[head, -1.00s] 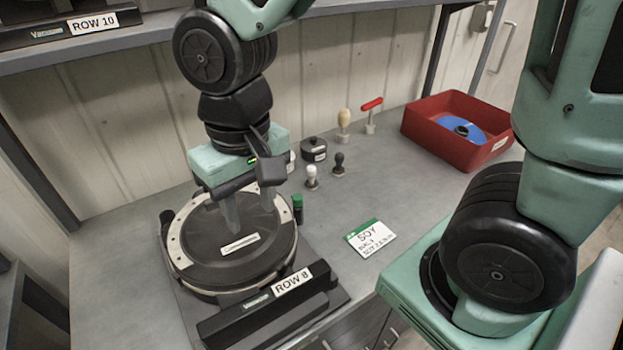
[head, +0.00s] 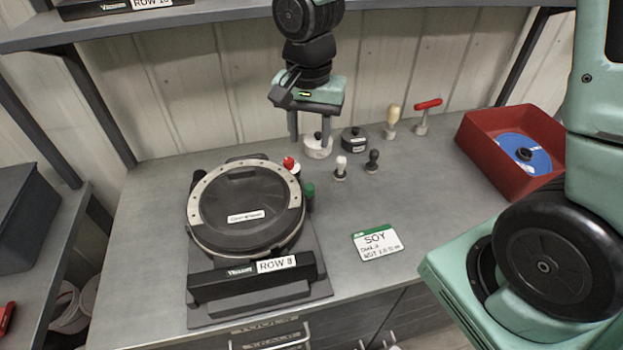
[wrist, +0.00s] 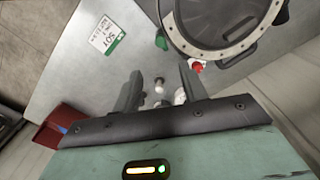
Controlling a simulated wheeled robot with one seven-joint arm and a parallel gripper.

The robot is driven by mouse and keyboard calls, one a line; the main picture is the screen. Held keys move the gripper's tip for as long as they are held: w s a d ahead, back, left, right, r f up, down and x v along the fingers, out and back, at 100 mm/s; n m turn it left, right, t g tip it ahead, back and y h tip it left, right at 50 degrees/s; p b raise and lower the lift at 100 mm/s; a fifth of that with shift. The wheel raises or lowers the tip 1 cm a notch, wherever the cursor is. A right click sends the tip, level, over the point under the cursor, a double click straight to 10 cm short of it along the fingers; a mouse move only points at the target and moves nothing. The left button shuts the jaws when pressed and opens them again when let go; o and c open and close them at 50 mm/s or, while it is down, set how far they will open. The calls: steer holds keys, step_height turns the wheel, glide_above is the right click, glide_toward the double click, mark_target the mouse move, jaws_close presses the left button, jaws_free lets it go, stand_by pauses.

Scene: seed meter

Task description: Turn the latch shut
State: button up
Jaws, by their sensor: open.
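The seed meter (head: 245,213) is a round black unit with a silver rim, lying on a dark stand labelled ROW 8. A red knob (head: 290,164) and a green knob (head: 309,190) stand at its right edge; both also show in the wrist view, red (wrist: 197,66) and green (wrist: 160,41). I cannot tell which part is the latch or how far it is turned. My gripper (head: 310,142) is open and empty, raised behind and right of the meter, apart from it. In the wrist view its two fingers (wrist: 161,78) are spread.
Behind the meter stand a white pot (head: 318,149), a black pot (head: 355,140) and several small handled tools. A SOY card (head: 377,242) lies right of the meter. A red bin (head: 498,154) with a blue disc is at the right. A shelf (head: 200,18) runs above the bench.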

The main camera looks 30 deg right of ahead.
mark_target(310, 187)
step_height(310, 187, down, 14)
steer(key=shift+r+p, duration=0.15)
steer(key=shift+p, duration=0.8)
jaws_close()
